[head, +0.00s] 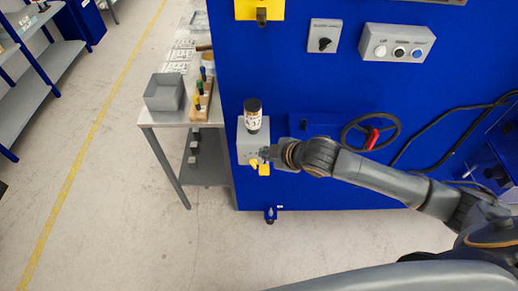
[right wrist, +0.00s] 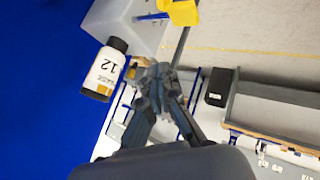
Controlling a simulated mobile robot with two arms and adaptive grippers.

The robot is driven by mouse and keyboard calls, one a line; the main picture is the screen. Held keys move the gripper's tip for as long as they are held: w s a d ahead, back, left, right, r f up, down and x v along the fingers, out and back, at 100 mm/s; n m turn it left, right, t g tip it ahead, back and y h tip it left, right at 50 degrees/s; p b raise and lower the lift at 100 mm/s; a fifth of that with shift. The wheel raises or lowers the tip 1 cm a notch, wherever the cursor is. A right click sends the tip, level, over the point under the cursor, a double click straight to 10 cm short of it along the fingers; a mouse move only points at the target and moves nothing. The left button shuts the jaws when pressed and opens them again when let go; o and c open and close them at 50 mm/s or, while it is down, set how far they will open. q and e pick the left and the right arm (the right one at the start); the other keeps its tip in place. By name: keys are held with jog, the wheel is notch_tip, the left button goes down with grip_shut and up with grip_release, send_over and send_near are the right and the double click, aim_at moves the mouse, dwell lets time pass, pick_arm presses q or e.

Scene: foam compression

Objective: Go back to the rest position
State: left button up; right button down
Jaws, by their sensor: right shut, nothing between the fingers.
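My right arm reaches in from the right in the head view, along the front of the blue machine (head: 300,75). My right gripper (head: 268,153) is shut and empty, close to the grey box (head: 243,148) on the machine's front. In the right wrist view its fingers (right wrist: 158,72) meet with nothing between them. A white bottle with a black cap (head: 253,119) stands upright on that box. It also shows in the right wrist view (right wrist: 105,72), to the left of the fingers and apart from them. My left gripper is in neither view.
A red-handled wheel (head: 371,137), black cables and a button panel (head: 397,44) are on the machine. A table (head: 157,117) with a grey bin (head: 164,92) and small tools stands left of it. Shelves (head: 28,95) are at far left. Floor between is clear.

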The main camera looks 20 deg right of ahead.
jog(key=s+a+f+m+g, duration=0.1)
jog(key=s+a+m, duration=0.3)
jog(key=s, duration=0.5)
jog(key=s+d+f+m+g+h, duration=0.2)
jog(key=s+d+m, duration=0.25)
jog(key=s, duration=0.25)
jog(key=s+d+f+m+g+h, duration=0.1)
jog(key=s+d+m+g+h, duration=0.1)
jog(key=s+d+m, duration=0.45)
jog(key=s+a+f+n+g+b, duration=0.1)
jog(key=s+f+n+b, duration=0.1)
jog(key=f, duration=1.3)
jog(key=s+a+f+n+b, duration=0.1)
jog(key=f+b, duration=0.2)
jog(key=f, duration=1.2)
jog(key=s+d+f+g+b, duration=0.1)
jog(key=s+d+f+b, duration=0.2)
jog(key=s+f, duration=1.4)
notch_tip(320, 180, down, 4)
jog(key=shift+r, duration=0.15)
